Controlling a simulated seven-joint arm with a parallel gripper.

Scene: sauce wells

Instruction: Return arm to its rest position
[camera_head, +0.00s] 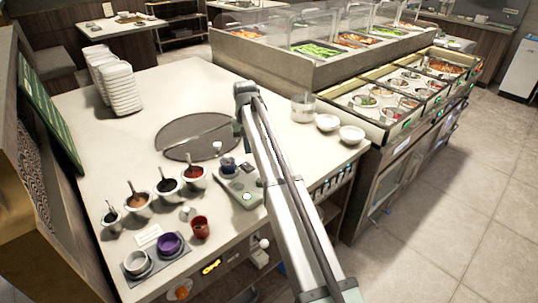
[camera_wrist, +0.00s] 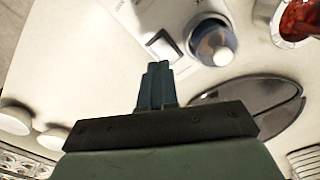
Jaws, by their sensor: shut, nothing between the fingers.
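My gripper (camera_wrist: 156,84) is shut and empty in the wrist view, its two dark blue fingers pressed together. It is over a pale panel with a rocker switch (camera_wrist: 162,47) and a knob (camera_wrist: 212,44) with a white cap. Whether the fingertips touch the panel cannot be told. In the head view my arm reaches in from the lower right, bends above the counter and comes down at the panel (camera_head: 243,194).
A dark round plate (camera_head: 190,135) lies flush in the counter. Several sauce bowls with spoons, including a red sauce bowl (camera_head: 195,177), stand left of the panel. A red cup (camera_head: 200,227) and a purple bowl (camera_head: 170,243) are in front. White bowls (camera_head: 351,134) stand right.

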